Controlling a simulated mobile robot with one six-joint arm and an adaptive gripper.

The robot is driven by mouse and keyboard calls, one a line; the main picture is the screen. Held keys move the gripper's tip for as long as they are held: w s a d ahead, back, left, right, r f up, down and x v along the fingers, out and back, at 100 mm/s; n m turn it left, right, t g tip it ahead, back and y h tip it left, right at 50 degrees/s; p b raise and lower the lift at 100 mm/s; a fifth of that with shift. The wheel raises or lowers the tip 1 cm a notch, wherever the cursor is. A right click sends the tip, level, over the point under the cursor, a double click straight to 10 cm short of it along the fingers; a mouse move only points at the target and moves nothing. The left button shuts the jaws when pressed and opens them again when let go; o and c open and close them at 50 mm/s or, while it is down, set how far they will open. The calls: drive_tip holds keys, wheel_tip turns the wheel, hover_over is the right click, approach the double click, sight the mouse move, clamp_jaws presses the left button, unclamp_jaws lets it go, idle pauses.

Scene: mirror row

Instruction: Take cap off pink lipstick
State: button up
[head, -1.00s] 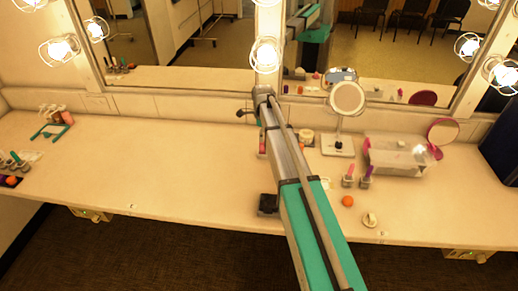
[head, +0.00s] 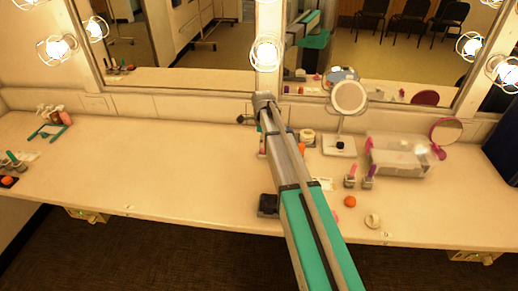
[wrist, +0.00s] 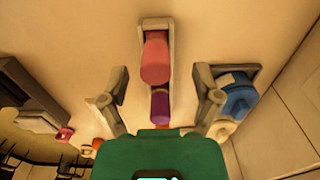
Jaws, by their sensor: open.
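In the wrist view, a pink cylinder (wrist: 155,60) with a rounded end lies in a grey-beige bracket (wrist: 156,24). A purple cylinder (wrist: 160,106) shows just below it, nearer my palm. I cannot tell whether the two are joined or where a cap begins. My gripper (wrist: 161,82) is open, one finger on each side of them, with gaps and no visible contact. In the head view, a pink lipstick (head: 352,170) and a purple lipstick (head: 371,171) stand in small grey holders right of my arm. My gripper is mostly hidden by my arm there.
A round mirror on a stand (head: 340,144), a clear box (head: 397,157) and an orange ball (head: 350,202) lie right of my arm. The large wall mirror rises behind. The counter's left middle is clear.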

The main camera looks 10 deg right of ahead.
drive_tip(key=shift+f+b, duration=0.95)
drive_tip(key=shift+f, duration=0.3)
drive_tip(key=c, duration=0.8)
